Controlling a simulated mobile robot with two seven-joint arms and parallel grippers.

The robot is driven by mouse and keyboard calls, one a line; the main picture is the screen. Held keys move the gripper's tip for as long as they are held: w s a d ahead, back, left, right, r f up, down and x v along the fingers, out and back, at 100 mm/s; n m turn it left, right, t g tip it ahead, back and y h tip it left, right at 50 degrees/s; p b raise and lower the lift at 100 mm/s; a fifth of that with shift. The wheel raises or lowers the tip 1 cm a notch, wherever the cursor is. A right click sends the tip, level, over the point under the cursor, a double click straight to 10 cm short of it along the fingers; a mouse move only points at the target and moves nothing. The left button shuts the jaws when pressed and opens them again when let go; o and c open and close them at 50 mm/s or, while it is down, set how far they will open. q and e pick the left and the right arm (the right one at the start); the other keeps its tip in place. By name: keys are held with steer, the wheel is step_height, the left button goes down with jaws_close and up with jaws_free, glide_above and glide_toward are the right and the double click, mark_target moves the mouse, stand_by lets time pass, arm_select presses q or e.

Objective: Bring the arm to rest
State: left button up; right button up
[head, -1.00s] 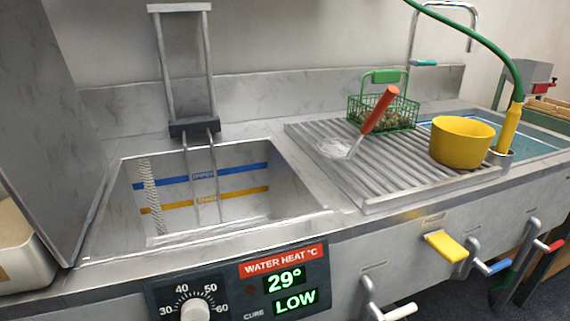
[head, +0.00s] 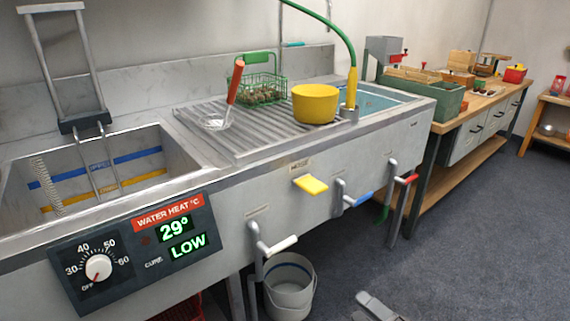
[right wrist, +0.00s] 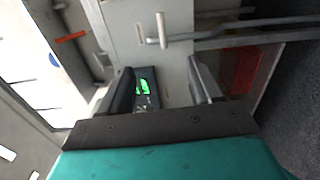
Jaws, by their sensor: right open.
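My right gripper (head: 376,306) shows only in part at the bottom edge of the head view, as a grey piece over the dark floor. It is clear of the sink unit's front. In the right wrist view, its two dark fingers (right wrist: 163,86) stand wide apart with nothing held between them. The green digits of the control panel (right wrist: 143,87) show beyond the gap. My left gripper is not in view.
The sink unit's front carries a control panel (head: 128,259) and lever handles, including a yellow one (head: 310,185). A grey bucket (head: 290,290) stands on the floor below. A yellow pot (head: 315,103), green basket (head: 262,88) and red-handled strainer (head: 235,82) sit on top. Carpet at right is open.

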arm_select(q)
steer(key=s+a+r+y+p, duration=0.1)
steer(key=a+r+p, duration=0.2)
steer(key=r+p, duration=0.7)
steer(key=p, duration=0.3)
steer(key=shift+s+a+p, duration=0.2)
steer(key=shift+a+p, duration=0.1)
steer(key=shift+p, duration=0.1)
arm_select(e)
steer(key=s+r+m+g+h, duration=0.1)
steer(key=s+r+m+h, duration=0.1)
steer(key=m, duration=0.5)
steer(key=s+r+m+g+h, duration=0.1)
steer(key=s+r+m+h, duration=0.2)
steer(key=s+m, duration=0.4)
steer(key=s+d+r+m+g+h, duration=0.1)
steer(key=s+r+m+h, duration=0.2)
steer(key=m, duration=0.6)
steer(key=shift+s+r+h, duration=0.15)
steer(key=shift+s+h, duration=0.35)
steer(key=shift+s, duration=0.2)
steer(key=shift+d, duration=0.1)
